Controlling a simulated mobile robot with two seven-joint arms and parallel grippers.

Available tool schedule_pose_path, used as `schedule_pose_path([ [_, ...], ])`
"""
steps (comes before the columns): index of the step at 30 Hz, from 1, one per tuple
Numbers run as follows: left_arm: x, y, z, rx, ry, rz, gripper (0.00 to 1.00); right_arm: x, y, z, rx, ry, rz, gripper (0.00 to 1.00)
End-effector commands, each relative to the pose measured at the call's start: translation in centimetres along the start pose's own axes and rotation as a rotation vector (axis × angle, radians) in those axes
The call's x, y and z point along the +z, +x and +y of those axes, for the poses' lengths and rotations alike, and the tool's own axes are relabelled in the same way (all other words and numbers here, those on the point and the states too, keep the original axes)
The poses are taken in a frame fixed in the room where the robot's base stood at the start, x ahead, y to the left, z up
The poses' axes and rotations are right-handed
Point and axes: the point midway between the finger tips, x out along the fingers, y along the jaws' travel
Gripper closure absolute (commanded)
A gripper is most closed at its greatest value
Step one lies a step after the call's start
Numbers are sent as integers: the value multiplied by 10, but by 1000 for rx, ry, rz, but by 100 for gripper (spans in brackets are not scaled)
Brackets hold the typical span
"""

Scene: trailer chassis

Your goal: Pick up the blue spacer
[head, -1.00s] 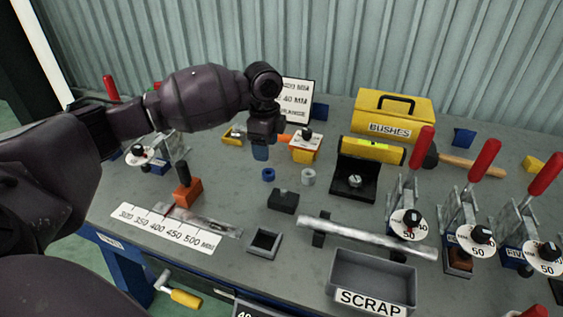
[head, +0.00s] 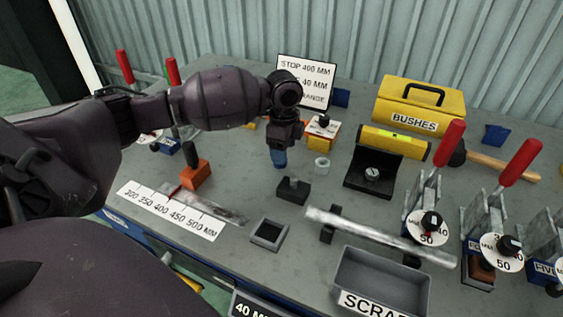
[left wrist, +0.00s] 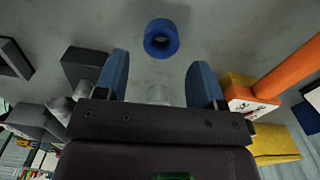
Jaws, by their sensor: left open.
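The blue spacer (left wrist: 161,38) is a short ring with a hole, lying on the grey bench top in the left wrist view, ahead of and roughly centred between my fingers. In the head view I cannot make it out; my gripper appears to hide it. My left gripper (head: 279,158) has blue fingers and points down above the bench. In the left wrist view the fingers (left wrist: 159,62) are wide apart with nothing held, and the spacer lies beyond their tips. My right gripper is not in view.
A grey ring (head: 322,164) and a black block (head: 293,190) stand close to my left gripper. The orange-and-yellow item (head: 322,134) is behind it. A square grey tray (head: 269,234), a metal bar (head: 375,236) and the scrap bin (head: 382,282) are in front.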

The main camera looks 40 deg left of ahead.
Motion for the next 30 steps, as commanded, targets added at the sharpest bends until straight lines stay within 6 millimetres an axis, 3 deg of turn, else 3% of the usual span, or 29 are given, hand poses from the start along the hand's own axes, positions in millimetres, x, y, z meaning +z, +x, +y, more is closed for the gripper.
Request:
schedule_pose_path([
  [1,2,14,1,9,-1,-4,37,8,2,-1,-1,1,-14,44],
  [6,3,35,2,8,0,-2,37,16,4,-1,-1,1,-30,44],
  [14,3,35,1,1,0,0,37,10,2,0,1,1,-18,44],
  [25,3,35,1,1,0,0,91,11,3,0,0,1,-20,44],
  [30,3,35,1,1,0,0,94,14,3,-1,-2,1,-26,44],
])
